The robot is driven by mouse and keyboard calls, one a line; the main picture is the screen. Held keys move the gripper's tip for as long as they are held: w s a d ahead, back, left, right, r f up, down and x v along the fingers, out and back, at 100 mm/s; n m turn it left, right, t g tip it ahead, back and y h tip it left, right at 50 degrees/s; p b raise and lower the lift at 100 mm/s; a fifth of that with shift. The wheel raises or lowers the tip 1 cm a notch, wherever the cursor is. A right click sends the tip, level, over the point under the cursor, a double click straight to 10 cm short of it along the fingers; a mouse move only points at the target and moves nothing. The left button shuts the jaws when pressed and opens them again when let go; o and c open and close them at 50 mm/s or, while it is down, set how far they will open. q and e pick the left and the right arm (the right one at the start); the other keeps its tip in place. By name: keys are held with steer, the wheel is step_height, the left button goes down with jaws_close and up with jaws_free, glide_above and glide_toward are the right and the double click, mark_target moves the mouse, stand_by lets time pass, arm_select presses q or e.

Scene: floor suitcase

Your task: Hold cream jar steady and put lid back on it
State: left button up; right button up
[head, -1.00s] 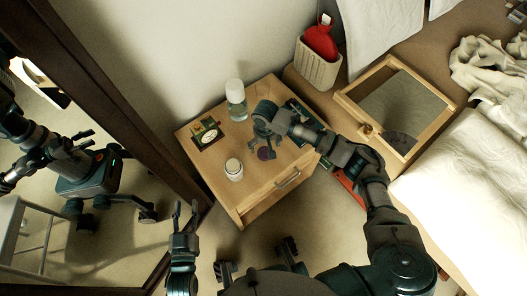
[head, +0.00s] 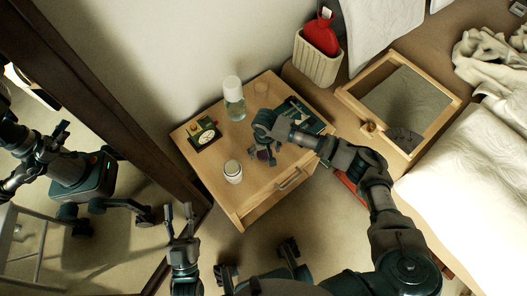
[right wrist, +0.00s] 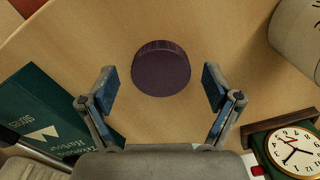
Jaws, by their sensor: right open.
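The white cream jar (head: 233,171) stands upright on the wooden nightstand near its front left edge. What looks like the same jar (right wrist: 300,38) is cut off at the upper right of the right wrist view. The dark purple round lid (right wrist: 161,68) lies on the tabletop, apart from the jar. In the head view the lid (head: 264,154) is partly hidden by my right gripper (head: 264,157). That gripper is open above the lid, with the lid lying ahead between its fingers in the right wrist view. My left gripper (head: 179,208) is open and empty, off the nightstand's front left side.
A dark-framed mirror (head: 130,120) stands left; the bed (head: 480,170) is right.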

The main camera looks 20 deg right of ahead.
mark_target(264, 152)
steer(key=shift+r, duration=0.1)
arm_select(q)
steer(key=shift+w, duration=0.1)
arm_select(e)
steer(key=c, duration=0.9)
